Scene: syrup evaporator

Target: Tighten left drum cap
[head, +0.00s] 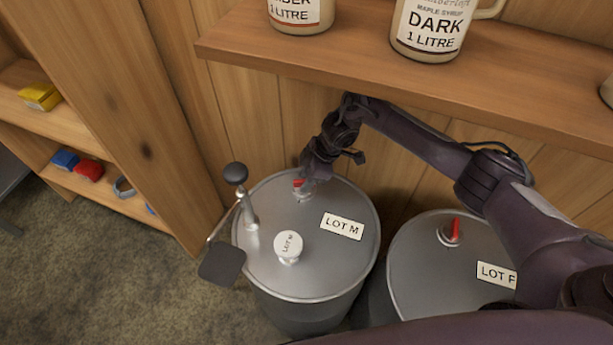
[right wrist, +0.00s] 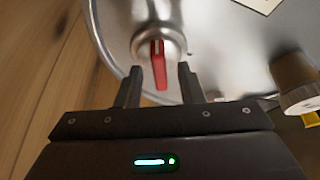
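The left drum (head: 268,272), labelled LOT M, stands against the wooden wall. Its small metal cap with a red lever (head: 298,184) is at the back of the lid. My right gripper (head: 304,178) reaches down to this cap from behind and right. In the right wrist view, my right gripper (right wrist: 160,80) is open, with one finger on each side of the red lever (right wrist: 159,68). Gaps show between lever and fingers. The round metal cap base (right wrist: 157,42) is just beyond the fingertips. My left gripper is not in view.
A wooden shelf (head: 400,75) with syrup jugs overhangs behind.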

